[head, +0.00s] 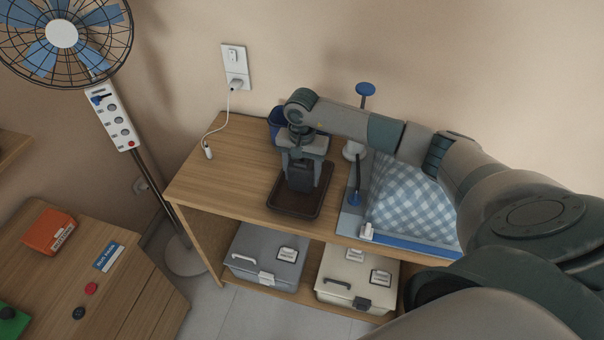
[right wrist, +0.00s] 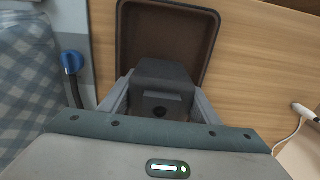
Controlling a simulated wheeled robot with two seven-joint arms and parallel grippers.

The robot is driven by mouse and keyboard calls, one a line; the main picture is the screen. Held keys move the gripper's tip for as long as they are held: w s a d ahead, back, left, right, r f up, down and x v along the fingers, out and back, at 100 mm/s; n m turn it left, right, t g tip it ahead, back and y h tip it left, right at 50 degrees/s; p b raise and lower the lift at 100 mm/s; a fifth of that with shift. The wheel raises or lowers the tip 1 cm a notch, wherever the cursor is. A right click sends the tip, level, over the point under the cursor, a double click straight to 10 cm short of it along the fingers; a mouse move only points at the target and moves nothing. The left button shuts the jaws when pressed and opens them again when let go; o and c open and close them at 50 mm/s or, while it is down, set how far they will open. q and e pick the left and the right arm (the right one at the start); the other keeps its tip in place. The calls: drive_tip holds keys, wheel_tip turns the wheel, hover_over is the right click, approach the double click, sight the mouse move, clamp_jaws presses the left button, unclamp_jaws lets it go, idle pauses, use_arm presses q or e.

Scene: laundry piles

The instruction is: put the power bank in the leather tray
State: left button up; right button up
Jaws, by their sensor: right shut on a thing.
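The power bank (head: 299,178) is a dark grey block held upright between the fingers of my right gripper (head: 301,180). It also shows in the right wrist view (right wrist: 163,80), between both fingers. The leather tray (head: 280,201) is dark brown with a raised rim and lies on the wooden table. In the head view the power bank is over the tray; whether its lower end touches the tray floor I cannot tell. In the right wrist view the tray (right wrist: 122,40) extends beyond the power bank. My left gripper is not in view.
A blue cup (head: 275,122) stands behind my right gripper. A blue checked cloth (head: 405,200) lies on an ironing surface to the right. A charger cable (head: 208,150) lies on the table's left. Two lidded boxes (head: 262,258) sit on the shelf below.

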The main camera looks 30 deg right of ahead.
drive_tip(key=shift+f, duration=0.5)
drive_tip(key=shift+f, duration=0.1)
drive_tip(key=shift+f, duration=0.1)
drive_tip(key=o, duration=1.4)
drive_tip(key=shift+r, duration=0.25)
